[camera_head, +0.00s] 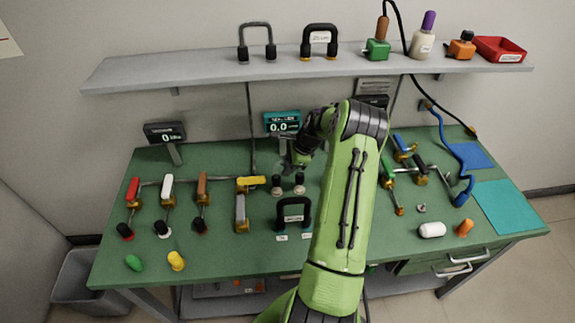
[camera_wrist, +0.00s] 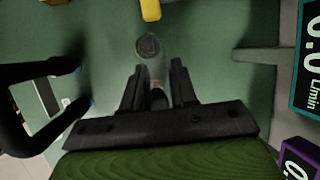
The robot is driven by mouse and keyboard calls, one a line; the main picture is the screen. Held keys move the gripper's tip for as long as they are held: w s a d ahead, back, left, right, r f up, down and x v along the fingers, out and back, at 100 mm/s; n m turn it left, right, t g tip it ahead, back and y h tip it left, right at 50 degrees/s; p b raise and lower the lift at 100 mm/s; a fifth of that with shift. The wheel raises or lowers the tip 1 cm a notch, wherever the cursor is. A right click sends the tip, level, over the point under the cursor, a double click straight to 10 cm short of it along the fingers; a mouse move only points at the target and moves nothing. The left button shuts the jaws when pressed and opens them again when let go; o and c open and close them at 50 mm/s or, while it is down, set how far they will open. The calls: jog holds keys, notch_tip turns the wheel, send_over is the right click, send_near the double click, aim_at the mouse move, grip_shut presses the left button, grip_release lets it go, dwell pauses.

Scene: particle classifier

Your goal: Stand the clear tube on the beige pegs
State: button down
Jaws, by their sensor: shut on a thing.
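My gripper (camera_head: 291,160) is over the middle of the green bench, and its two dark fingers (camera_wrist: 155,78) show in the wrist view. It is shut on the clear tube (camera_wrist: 149,52), which is see-through with a round end facing away from the fingers. The tube is faint in the head view. Two short posts with beige bases, the beige pegs (camera_head: 277,192), stand on the bench just in front of the gripper, with dark tops. I cannot make them out in the wrist view. I cannot tell whether the tube touches anything below it.
A black arch handle (camera_head: 294,213) stands just in front of the pegs and shows at the left in the wrist view (camera_wrist: 38,70). A yellow-handled valve (camera_head: 250,184) lies left. A lit flow display (camera_head: 283,122) stands behind. The shelf (camera_head: 180,68) overhangs the bench's back.

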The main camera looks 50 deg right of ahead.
jog(key=shift+f+b, duration=1.05)
jog(key=shift+f, duration=0.7)
jog(key=c, duration=0.8)
grip_release()
jog(key=p+v, duration=0.2)
jog(key=v, duration=1.3)
jog(key=shift+r, duration=0.45)
jog(key=shift+s, duration=0.1)
